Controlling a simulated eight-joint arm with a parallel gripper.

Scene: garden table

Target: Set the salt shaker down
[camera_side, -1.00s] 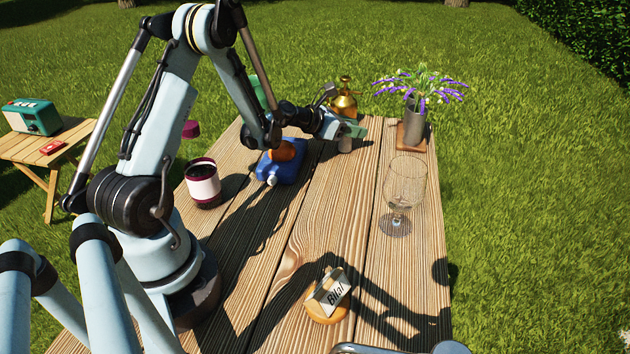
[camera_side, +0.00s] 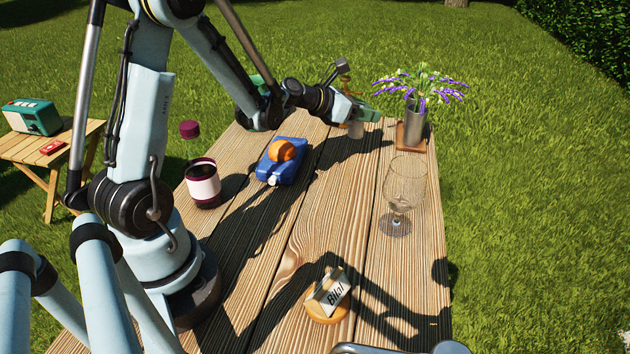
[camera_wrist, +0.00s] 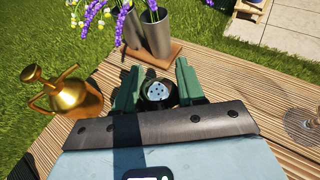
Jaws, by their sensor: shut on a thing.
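My gripper (camera_side: 364,113) is at the far end of the wooden table, left of the flower vase.
A metal vase (camera_side: 415,122) of purple flowers stands on a wooden board just right. A brass can (camera_wrist: 68,97) is close left in the wrist view.

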